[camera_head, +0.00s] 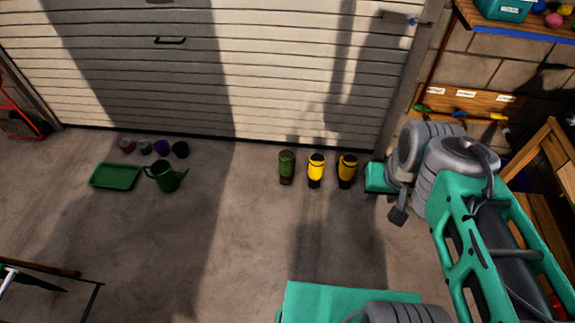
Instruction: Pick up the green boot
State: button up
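The green boot (287,168) stands upright on the concrete floor, a little in front of the garage door, at the left end of a short row. It has a dark top and a dark lower part. My arm comes in from the right, with its teal and grey links folded near the wall. The end of my arm, with what seems to be my gripper (398,215), is right of the row and well apart from the green boot. Its fingers cannot be made out clearly, and nothing is seen held.
Two yellow and black boots (316,172) (347,173) stand right of the green boot. A green watering can (167,177), a green tray (116,177) and several small pots are to the left. A wooden bench (545,165) is at right. The middle floor is clear.

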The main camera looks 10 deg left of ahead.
aim_at(286, 159)
jog(key=k, duration=0.55)
jog(key=z, duration=0.6)
jog(key=i, duration=0.45)
jog(key=z, duration=0.85)
jog(key=i, duration=1)
jog(key=u, duration=0.35)
jog(key=i, duration=0.9)
jog(key=u, duration=1.1)
jog(key=k, duration=0.65)
jog(key=u, duration=1.2)
jog(key=i, duration=1.05)
jog(key=u, duration=0.9)
jog(key=i, duration=0.5)
jog(key=u, duration=0.25)
